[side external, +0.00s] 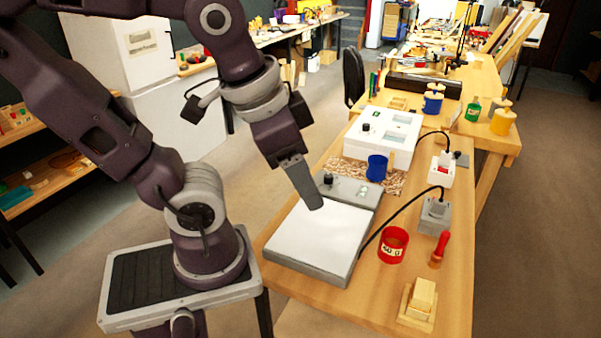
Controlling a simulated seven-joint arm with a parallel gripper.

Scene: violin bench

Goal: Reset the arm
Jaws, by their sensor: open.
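My arm reaches over the near left part of the wooden bench. My gripper (314,203) points down and a little right, above the white-topped flat device (318,240) with a grey frame. Its fingers show edge-on, so the gap between them is hidden, and I see nothing held in them. I cannot tell exactly how high the tips are above the white top.
The bench (345,300) holds a red cup (393,245), a red-handled tool (440,249), a wooden block (421,298), a blue mug (376,168), a white box device (382,133) and grey boxes with black cables (434,214).

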